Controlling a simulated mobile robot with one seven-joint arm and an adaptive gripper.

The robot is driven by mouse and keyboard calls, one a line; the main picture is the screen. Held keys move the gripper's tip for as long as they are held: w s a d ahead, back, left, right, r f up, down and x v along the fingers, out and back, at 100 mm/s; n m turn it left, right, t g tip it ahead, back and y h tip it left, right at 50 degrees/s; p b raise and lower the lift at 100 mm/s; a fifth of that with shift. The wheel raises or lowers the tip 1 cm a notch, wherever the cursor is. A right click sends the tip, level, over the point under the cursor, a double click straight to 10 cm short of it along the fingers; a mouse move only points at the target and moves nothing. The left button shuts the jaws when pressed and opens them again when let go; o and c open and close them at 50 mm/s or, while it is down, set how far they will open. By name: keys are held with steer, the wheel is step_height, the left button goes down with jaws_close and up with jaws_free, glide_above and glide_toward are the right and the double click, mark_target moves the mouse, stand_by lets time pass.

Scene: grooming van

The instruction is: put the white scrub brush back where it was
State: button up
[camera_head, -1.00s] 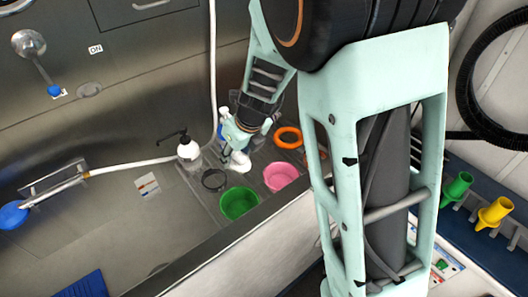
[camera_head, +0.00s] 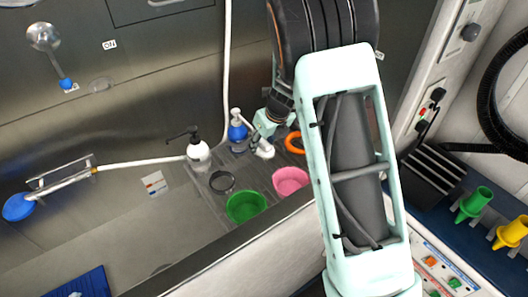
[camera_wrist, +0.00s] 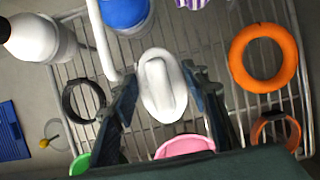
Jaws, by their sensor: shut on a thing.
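The white scrub brush (camera_wrist: 163,86) is between the two fingers of my gripper (camera_wrist: 162,98) in the wrist view. My gripper is shut on it. The wire rack (camera_wrist: 222,42) lies beneath; I cannot tell whether the brush touches it. In the head view my gripper (camera_head: 263,130) reaches down over the rack, with the brush (camera_head: 265,151) showing white at its tip, behind the pink bowl (camera_head: 291,180) and left of the orange ring (camera_head: 294,143). My arm hides part of the rack's right side.
A blue bottle (camera_head: 237,128) stands just left of my gripper, with a white pump bottle (camera_head: 198,153) farther left. A black ring (camera_head: 221,182) and a green bowl (camera_head: 246,206) are in front. A white hose (camera_wrist: 103,42) runs near the brush. Bare rack shows toward the orange ring (camera_wrist: 263,58).

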mark_target(272, 150)
steer(key=shift+w+d+f, duration=0.25)
steer(key=shift+w+f, duration=0.65)
steer(key=shift+f, duration=0.2)
steer(key=shift+f+b, duration=0.3)
steer(key=shift+f, duration=1.2)
steer(key=shift+f, duration=0.2)
steer(key=o, duration=1.2)
steer(key=shift+r, duration=0.55)
steer(key=p+v, duration=0.1)
steer(key=v, duration=1)
steer(key=shift+s+d+r, duration=0.1)
steer(key=shift+s, duration=0.1)
